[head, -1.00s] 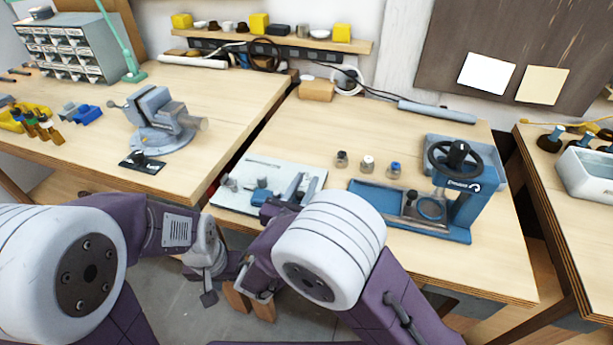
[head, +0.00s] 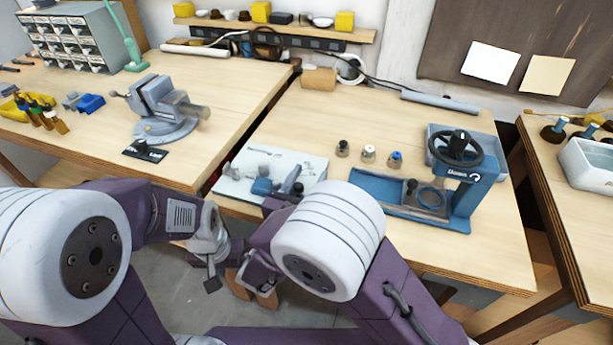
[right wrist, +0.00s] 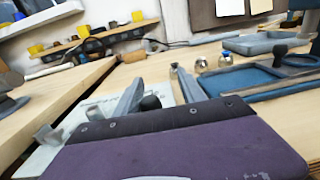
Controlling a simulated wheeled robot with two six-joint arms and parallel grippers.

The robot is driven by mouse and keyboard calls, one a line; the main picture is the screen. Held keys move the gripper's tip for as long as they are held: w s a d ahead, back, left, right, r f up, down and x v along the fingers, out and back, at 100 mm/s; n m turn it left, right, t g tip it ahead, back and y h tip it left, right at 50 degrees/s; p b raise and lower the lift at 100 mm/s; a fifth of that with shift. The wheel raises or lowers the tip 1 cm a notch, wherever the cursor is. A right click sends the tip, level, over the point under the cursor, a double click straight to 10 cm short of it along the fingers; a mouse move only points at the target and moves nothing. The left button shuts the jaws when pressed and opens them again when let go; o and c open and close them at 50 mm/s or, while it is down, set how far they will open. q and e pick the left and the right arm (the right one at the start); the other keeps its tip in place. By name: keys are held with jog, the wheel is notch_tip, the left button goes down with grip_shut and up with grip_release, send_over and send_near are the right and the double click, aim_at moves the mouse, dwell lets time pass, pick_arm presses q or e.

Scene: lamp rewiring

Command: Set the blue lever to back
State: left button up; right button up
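A pale panel (head: 235,188) lies at the front left of the middle table, with a blue block-like part (head: 262,186), probably the blue lever, and a grey part (head: 229,170) to its left. How the lever is set cannot be made out. My right gripper (right wrist: 158,90) reaches over the panel; in the right wrist view its two grey fingers stand apart, with a dark rounded part (right wrist: 150,102) between them. Whether they touch it is unclear. My purple wrist housing hides much of the panel. My left gripper (head: 232,279) hangs low before the table, fingers apparently apart and empty.
Several small capped pieces (head: 368,154) stand right of the panel. A blue press with a black handwheel (head: 455,148) stands further right. A vise (head: 163,110) is on the left table, across a gap. Clear tabletop lies behind the panel.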

aim_at(300, 190)
jog(key=shift+w+a, duration=0.1)
jog(key=shift+a, duration=0.1)
jog(key=v, duration=0.7)
jog(key=shift+s+a, duration=0.1)
jog(key=shift+s, duration=0.2)
